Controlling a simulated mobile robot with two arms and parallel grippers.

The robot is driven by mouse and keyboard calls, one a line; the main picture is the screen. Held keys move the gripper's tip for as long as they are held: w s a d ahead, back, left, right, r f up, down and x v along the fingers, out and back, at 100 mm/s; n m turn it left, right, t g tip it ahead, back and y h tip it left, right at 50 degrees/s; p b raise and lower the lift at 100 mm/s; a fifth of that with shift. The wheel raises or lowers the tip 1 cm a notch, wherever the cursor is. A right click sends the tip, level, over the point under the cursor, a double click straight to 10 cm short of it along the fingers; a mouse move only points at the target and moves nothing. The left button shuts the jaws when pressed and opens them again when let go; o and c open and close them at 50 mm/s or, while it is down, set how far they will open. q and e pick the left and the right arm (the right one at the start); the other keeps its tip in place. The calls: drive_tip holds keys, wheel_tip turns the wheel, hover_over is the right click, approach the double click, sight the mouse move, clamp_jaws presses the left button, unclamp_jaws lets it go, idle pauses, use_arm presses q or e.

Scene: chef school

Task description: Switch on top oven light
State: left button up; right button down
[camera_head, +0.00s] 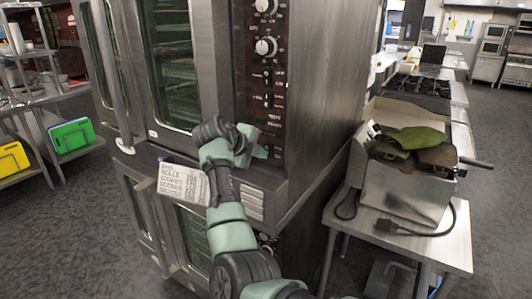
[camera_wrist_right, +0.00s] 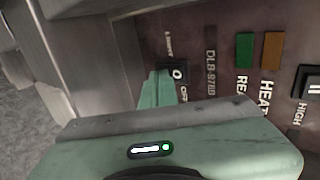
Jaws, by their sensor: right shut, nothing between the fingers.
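The top oven (camera_head: 310,70) stands in the middle of the head view. Its dark control panel (camera_head: 260,20) carries knobs and small black switches. My right gripper (camera_head: 262,153) is at the lower part of this panel, with its fingers shut and nothing held. In the right wrist view, the green fingers (camera_wrist_right: 160,85) are right beside a black rocker switch (camera_wrist_right: 179,70) marked "O", with "OFF" lettering by it. I cannot tell whether they touch it. My left gripper is not in view.
A green and an orange indicator (camera_wrist_right: 271,50) and another black switch (camera_wrist_right: 308,84) lie farther right on the panel. A paper sign (camera_head: 183,183) is on the oven front. A steel table (camera_head: 445,245) with a metal appliance stands at right. Shelving is at left.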

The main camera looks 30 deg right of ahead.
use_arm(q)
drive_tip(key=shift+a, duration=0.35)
use_arm(e)
drive_tip(key=shift+a, duration=0.1)
